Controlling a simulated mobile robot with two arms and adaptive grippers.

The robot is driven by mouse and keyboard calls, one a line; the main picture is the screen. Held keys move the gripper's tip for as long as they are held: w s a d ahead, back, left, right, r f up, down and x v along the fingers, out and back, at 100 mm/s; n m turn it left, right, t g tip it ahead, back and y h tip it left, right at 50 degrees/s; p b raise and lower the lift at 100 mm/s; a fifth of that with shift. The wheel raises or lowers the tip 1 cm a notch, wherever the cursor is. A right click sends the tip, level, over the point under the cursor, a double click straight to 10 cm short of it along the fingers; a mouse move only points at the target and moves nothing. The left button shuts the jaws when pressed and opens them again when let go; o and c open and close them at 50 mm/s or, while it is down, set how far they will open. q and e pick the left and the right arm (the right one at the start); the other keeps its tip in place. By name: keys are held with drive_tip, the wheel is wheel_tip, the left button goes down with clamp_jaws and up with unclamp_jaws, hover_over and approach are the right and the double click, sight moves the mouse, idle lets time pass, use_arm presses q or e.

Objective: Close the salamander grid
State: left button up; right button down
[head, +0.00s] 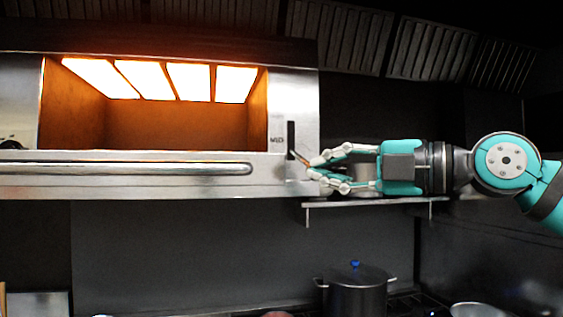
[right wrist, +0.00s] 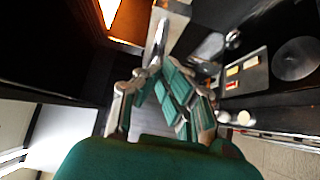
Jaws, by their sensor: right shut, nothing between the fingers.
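The salamander (head: 290,90) is a steel grill with an open front and bright glowing panels in its roof. A long horizontal bar handle (head: 130,169) runs across its lower front; I cannot make out a separate grid in the cavity. A dark vertical slot (head: 291,138) is in the right front panel, with a small lever (head: 299,156) at its lower end. My right gripper (head: 313,168) is at the right end of the front, its fingertips close to the lever, shut and empty. It also shows in the right wrist view (right wrist: 156,75). My left gripper is out of view.
A narrow shelf (head: 375,203) lies just below my right gripper. A dark pot with a blue knob (head: 355,288) stands lower down. Dark vent panels (head: 430,50) hang above. The space left of the gripper, in front of the handle, looks clear.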

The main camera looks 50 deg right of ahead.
drive_tip(key=p, duration=0.3)
approach(259, 168)
drive_tip(key=w+a, duration=0.1)
drive_tip(key=a, duration=0.2)
drive_tip(key=w, duration=0.1)
drive_tip(key=w+d+p, duration=0.1)
drive_tip(key=w, duration=0.1)
drive_tip(key=shift+w+d, duration=0.15)
drive_tip(key=shift+w+d+f, duration=0.1)
drive_tip(key=shift+w+d, duration=0.25)
drive_tip(key=shift+d, duration=0.05)
drive_tip(key=shift+a, duration=0.15)
